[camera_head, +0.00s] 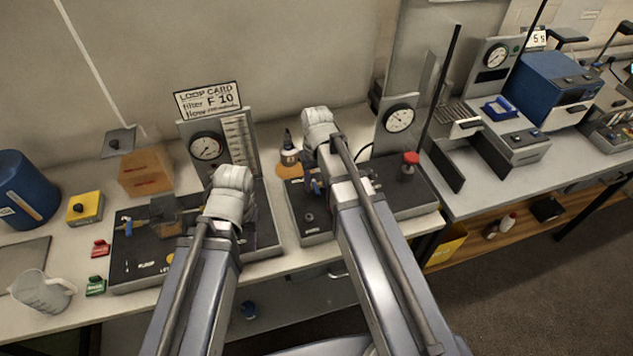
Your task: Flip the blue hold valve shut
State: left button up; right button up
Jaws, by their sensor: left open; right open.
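A small blue upright lever (128,227) stands at the left end of the left black-topped station (148,276), whose labels include "PUMP". A second small blue handle (317,186) shows on the right black-topped station (318,238), partly behind my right arm. I cannot read which of the two is the hold valve. My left gripper (150,218) is open above the left station, just right of the first blue lever; contact cannot be told. My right gripper (310,172) is open and mostly hidden by its own arm, close to the second blue handle.
Gauges (207,147) and (399,119) stand behind the stations. A red knob (411,158) is at the right station. A bottle (288,150), yellow box (85,207), clear jug (42,291) and blue drum (25,190) stand around. The front edge is close.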

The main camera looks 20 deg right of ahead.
aim_at(316, 189)
notch_tip(316, 189, up, 7)
jog(key=p, duration=0.6)
jog(key=shift+f, duration=0.1)
jog(key=s+a+f+n+h+b, duration=0.1)
jog(key=s+a+f+n+b, duration=0.2)
jog(key=s+a+f+b, duration=0.3)
jog(key=s+a, duration=0.4)
jog(key=s, duration=0.3)
jog(key=shift+s+n, duration=0.3)
